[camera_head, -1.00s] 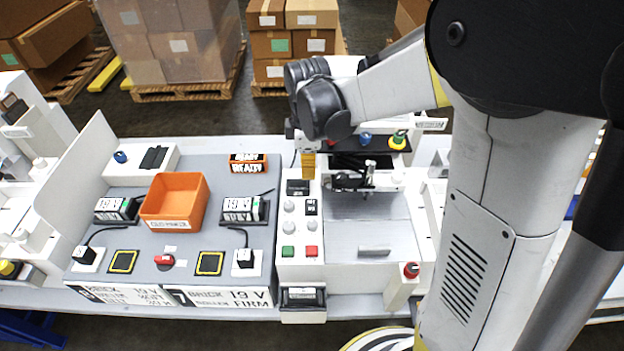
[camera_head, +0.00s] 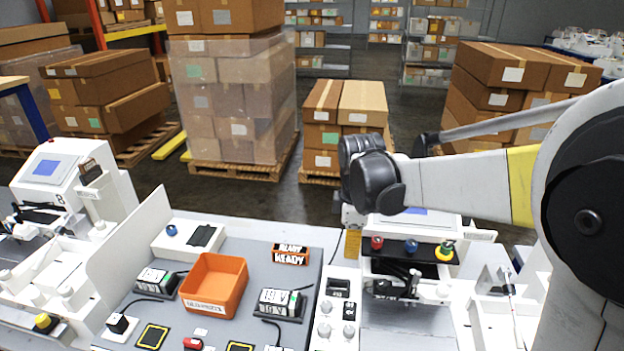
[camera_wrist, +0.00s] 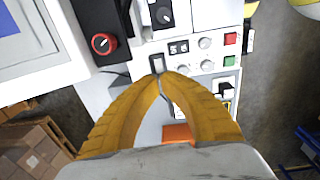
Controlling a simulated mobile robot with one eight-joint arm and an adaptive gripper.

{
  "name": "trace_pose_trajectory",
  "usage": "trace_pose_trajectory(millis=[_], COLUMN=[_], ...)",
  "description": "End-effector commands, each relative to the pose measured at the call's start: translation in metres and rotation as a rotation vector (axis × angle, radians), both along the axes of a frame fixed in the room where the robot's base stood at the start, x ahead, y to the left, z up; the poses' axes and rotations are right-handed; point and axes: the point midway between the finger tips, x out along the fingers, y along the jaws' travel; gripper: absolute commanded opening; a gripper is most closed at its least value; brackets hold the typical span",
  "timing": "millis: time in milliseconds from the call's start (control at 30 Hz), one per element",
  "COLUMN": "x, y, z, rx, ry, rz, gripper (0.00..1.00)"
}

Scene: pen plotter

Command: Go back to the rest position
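My gripper shows in the wrist view as two yellow-brown fingers (camera_wrist: 160,80) whose tips meet, with no object seen between them. In the head view only a small yellow part of my gripper (camera_head: 352,243) shows below the dark wrist. It is over the white control panel (camera_head: 336,306), near the plotter (camera_head: 410,275). In the wrist view the tips overlie the panel, close to a small dark-framed switch (camera_wrist: 157,64). I cannot tell whether they touch it.
An orange bin (camera_head: 213,285) sits on the grey board left of the panel. A READY sign (camera_head: 290,255) stands behind it. Another white machine (camera_head: 55,185) is at the far left. Pallets of boxes (camera_head: 235,95) stand behind the bench, with open floor between.

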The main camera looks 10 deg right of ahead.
Motion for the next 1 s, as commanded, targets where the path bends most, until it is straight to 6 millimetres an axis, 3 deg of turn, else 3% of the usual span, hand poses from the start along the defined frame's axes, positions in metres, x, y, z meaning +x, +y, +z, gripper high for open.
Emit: trace_pose_trajectory(millis=[167, 367, 500, 700, 1000], x=[-0.020, -0.072, -0.110, -0.151, -0.168], y=[-0.002, -0.006, -0.009, -0.012, -0.013], z=[0.002, -0.001, -0.015, -0.042, -0.058], rx=[0.012, 0.083, 0.172, 0.322, 0.424], ry=[-0.060, -0.223, -0.337, -0.456, -0.510], rz=[-0.124, -0.471, -0.728, -1.030, -1.195], gripper=[0.00, 0.00, 0.00, 0.00, 0.00])
